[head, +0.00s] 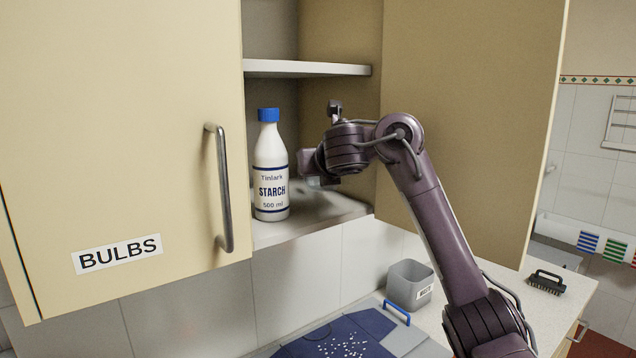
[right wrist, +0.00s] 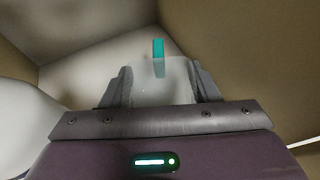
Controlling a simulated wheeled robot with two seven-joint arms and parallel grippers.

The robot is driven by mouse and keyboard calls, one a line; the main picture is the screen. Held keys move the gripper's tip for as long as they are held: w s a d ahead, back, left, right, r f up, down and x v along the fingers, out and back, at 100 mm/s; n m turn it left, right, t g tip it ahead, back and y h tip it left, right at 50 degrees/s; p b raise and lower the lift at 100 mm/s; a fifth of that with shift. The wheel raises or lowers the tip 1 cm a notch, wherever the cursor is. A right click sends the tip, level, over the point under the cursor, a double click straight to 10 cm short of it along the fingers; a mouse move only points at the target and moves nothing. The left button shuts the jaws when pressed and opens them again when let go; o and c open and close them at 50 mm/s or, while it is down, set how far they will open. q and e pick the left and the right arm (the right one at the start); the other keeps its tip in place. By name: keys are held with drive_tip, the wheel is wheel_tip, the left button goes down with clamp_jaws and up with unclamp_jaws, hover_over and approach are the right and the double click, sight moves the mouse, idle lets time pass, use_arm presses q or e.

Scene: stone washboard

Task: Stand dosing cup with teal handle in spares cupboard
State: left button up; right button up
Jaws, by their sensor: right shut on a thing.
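The dosing cup (right wrist: 165,88) is clear and frosted, with a teal handle (right wrist: 158,50) on its far side in the right wrist view. My right gripper (right wrist: 160,76) is shut on the cup, one finger on each side. In the head view my right arm reaches into an open cupboard (head: 352,207), over its lower board and right of a starch bottle. The gripper's own wrist hides most of the cup there. I cannot tell whether the cup touches the board. No spares label shows on the open cupboard. My left gripper is not in view.
The white starch bottle (head: 271,170) with a blue cap stands close left of my gripper. A shelf (head: 305,68) is above. The open door (head: 470,110) is on the right; a shut BULBS door (head: 120,130) is left. A grey bin (head: 409,287) and brush (head: 546,282) sit below.

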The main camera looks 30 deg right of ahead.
sight(318, 185)
wheel_tip(318, 185, down, 2)
drive_tip(key=shift+f+p, duration=0.1)
drive_tip(key=shift+p, duration=0.2)
drive_tip(key=shift+w+f+p, duration=0.1)
drive_tip(key=shift+f+p, duration=0.35)
drive_tip(key=shift+f, duration=0.15)
drive_tip(key=shift+a, duration=0.1)
drive_tip(key=shift+f, duration=0.2)
drive_tip(key=o, duration=1.2)
